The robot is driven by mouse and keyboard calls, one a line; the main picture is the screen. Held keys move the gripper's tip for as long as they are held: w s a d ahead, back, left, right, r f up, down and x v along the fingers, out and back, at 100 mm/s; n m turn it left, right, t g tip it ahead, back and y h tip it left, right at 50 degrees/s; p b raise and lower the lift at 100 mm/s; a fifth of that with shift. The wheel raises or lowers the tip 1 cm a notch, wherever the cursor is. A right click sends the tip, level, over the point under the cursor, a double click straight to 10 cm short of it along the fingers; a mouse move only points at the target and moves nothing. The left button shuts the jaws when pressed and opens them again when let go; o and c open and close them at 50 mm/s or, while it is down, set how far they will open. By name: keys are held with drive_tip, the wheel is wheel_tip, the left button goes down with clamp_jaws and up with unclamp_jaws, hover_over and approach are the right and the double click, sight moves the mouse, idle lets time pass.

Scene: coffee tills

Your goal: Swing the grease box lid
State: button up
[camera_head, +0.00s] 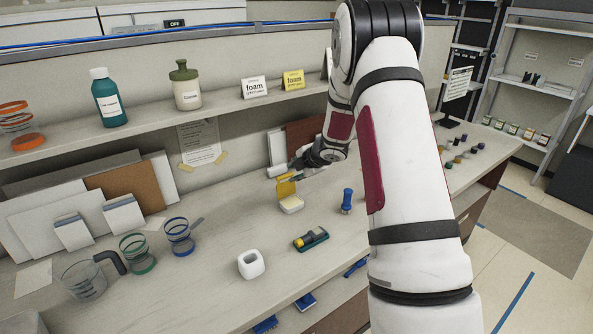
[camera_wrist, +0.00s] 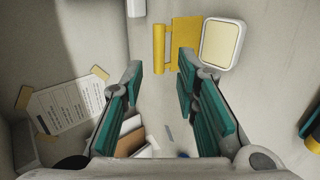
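The grease box (camera_head: 291,204) is a small white box with a cream inside, standing on the counter. Its yellow lid (camera_head: 285,188) stands open along the box's back side. In the wrist view the box (camera_wrist: 222,44) is at the top right, and the lid (camera_wrist: 184,42) extends left from it to a yellow bar at its left end. My gripper (camera_wrist: 160,68) is open and empty, with teal-padded fingers apart; the lid lies just beyond the fingertips. In the head view my gripper is small and partly hidden by my arm, behind the box.
A blue-handled stamp (camera_head: 347,199) stands right of the box. A dark tray with a yellow tool (camera_head: 311,239) and a white square cup (camera_head: 251,264) are in front. Jugs and cups, including a blue-rimmed one (camera_head: 179,236), stand left. A wall and shelf (camera_head: 220,111) bound the back.

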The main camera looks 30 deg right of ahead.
sight(286, 176)
drive_tip(key=b+x, duration=0.5)
drive_tip(key=x, duration=0.2)
drive_tip(key=shift+w, duration=0.2)
drive_tip(key=shift+w+f, duration=0.1)
drive_tip(key=shift+f, duration=0.05)
drive_tip(key=shift+c, duration=0.9)
clamp_jaws()
drive_tip(key=shift+s, duration=0.3)
drive_tip(key=shift+s+p, duration=0.35)
drive_tip(key=shift+s, duration=0.75)
